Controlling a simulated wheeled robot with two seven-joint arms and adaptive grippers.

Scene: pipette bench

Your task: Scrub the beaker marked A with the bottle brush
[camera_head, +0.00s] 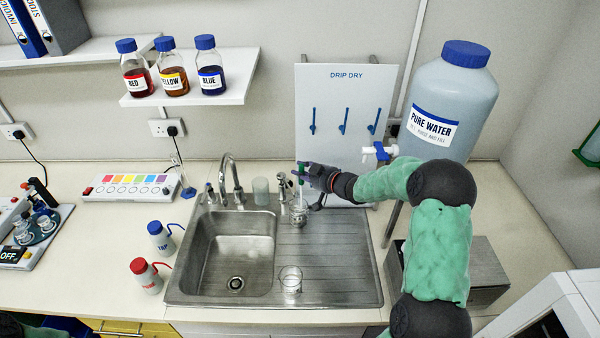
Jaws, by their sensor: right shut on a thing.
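My right gripper (303,176) is at the back of the steel drainboard, right of the tap. It is shut on the bottle brush (300,168), whose green handle end shows between the fingers. The brush points down, and its lower part is at a small clear vessel (299,216) on the drainboard; I cannot tell how deep inside it is. A clear glass beaker (290,279) stands upright at the front of the drainboard, beside the basin. No letter A is readable on either glass. My left gripper is not in view.
The sink (236,262) is empty, with its tap (234,180) behind. A pale cup-like thing (261,190) stands near the tap. The drip-dry board (345,105) has empty blue pegs. A pure water tank (447,105) stands at right. Two wash bottles stand left of the sink.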

